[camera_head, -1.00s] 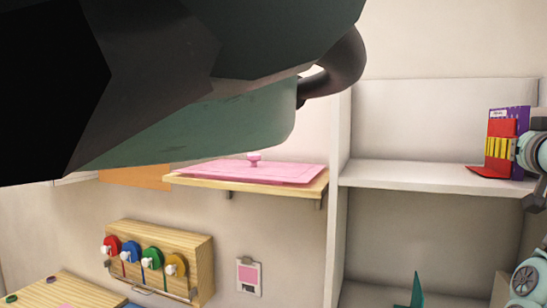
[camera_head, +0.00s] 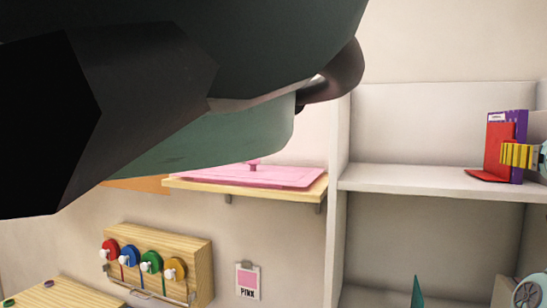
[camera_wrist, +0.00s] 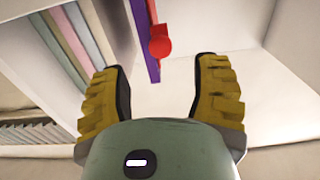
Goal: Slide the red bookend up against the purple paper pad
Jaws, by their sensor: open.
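The red bookend (camera_head: 495,148) stands upright on the upper white shelf at the right of the head view, its flat foot pointing left. The purple paper pad (camera_head: 522,126) stands upright behind it, with a white label at its top. In the wrist view the pad (camera_wrist: 146,40) and the bookend, with its round red knob (camera_wrist: 160,46), show nearly edge-on, side by side; I cannot tell whether they touch. My gripper (camera_head: 504,155) has yellow fingers in front of the bookend's right part. In the wrist view my gripper (camera_wrist: 155,72) is open and empty, with both things beyond its fingertips.
The upper shelf (camera_head: 410,176) is bare left of the bookend. Several pastel slabs (camera_wrist: 72,40) stand left in the wrist view. A pink board (camera_head: 250,177) lies on a wooden shelf. A wooden rack (camera_head: 190,250) of coloured stamps hangs below. A green piece (camera_head: 417,293) stands lower down.

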